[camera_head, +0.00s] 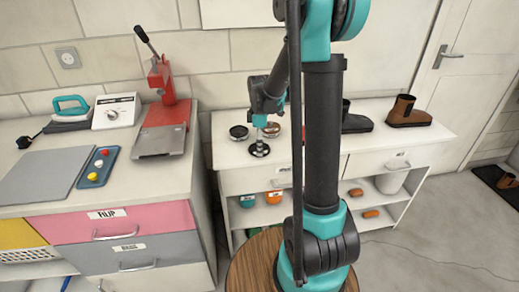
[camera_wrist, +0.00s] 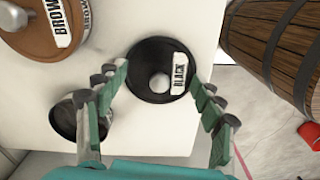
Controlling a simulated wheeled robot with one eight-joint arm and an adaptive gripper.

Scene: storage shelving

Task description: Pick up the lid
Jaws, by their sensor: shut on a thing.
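The black lid (camera_wrist: 147,54) has a grey knob and a white label reading "BLACK". In the wrist view it lies between the two fingertips of my gripper (camera_wrist: 160,82), which is shut on its rim from both sides. In the head view my gripper (camera_head: 259,126) points down over the white cabinet top, with the dark round lid (camera_head: 260,150) below it. Whether the lid touches the cabinet top or is just above it, I cannot tell. A dark round tin (camera_wrist: 62,118) stands to the left, partly hidden by the left finger.
A brown tin (camera_wrist: 25,38) labelled "BROWN" sits at the upper left of the wrist view. A wooden barrel (camera_wrist: 280,45) stands beyond the cabinet edge.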

